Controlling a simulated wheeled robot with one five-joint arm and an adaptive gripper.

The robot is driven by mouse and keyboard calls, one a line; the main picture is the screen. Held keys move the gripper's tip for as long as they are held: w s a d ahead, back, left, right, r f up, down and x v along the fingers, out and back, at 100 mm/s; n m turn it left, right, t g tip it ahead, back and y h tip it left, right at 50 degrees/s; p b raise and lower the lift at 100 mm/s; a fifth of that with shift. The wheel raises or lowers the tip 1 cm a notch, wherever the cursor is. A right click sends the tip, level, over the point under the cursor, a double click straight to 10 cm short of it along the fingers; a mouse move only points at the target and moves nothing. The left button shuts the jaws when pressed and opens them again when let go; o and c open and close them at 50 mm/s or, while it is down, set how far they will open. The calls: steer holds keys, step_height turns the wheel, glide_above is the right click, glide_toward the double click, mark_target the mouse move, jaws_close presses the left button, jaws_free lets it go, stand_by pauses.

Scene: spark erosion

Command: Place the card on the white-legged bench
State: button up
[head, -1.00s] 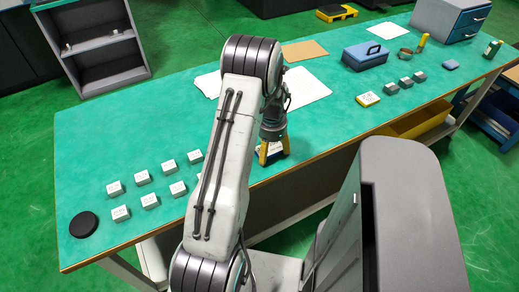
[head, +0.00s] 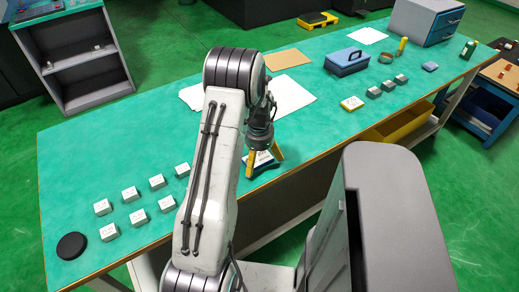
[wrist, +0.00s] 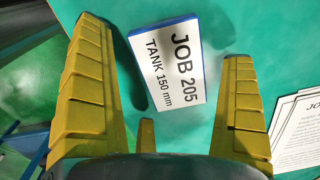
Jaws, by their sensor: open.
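The card (wrist: 176,62) reads "JOB 205 TANK 150 mm" in the wrist view, white-faced with a blue edge. It lies between the spread yellow fingers of my gripper (head: 264,158), with green surface visible on both sides and no finger clearly touching it. In the head view the card (head: 262,162) is partly hidden by my gripper at the front edge of the long green-topped bench (head: 110,155). A pale leg (head: 140,272) shows under that bench at lower left. Whether the card rests flat on the top is hard to tell.
Several small labelled blocks (head: 138,217) and a black disc (head: 71,245) occupy the left end. White papers (head: 290,92) lie behind my gripper. A yellow-edged block (head: 352,103) and blue toolbox (head: 346,62) stand to the right. Another wooden-topped bench (head: 505,75) is at far right.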

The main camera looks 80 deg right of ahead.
mark_target(260, 161)
step_height(260, 161, up, 11)
steer(key=b, duration=0.4)
steer(key=w+a+r+n, duration=0.3)
steer(key=w+a, duration=0.1)
steer(key=w, duration=0.4)
steer(key=w+a+r+n, duration=0.3)
steer(key=w+a+n, duration=0.1)
steer(key=w, duration=0.4)
steer(key=w+a+r+n+t+h, duration=0.1)
steer(key=w+a+r+n, duration=0.2)
steer(key=w+a+n, duration=0.55)
steer(key=s+a+f+n+t+y, duration=0.1)
steer(key=a+n, duration=1.1)
steer(key=a, duration=1.6)
steer(key=shift+s+t, duration=0.6)
steer(key=shift+s, duration=0.35)
steer(key=shift+a+n, duration=0.1)
steer(key=shift+n, duration=0.15)
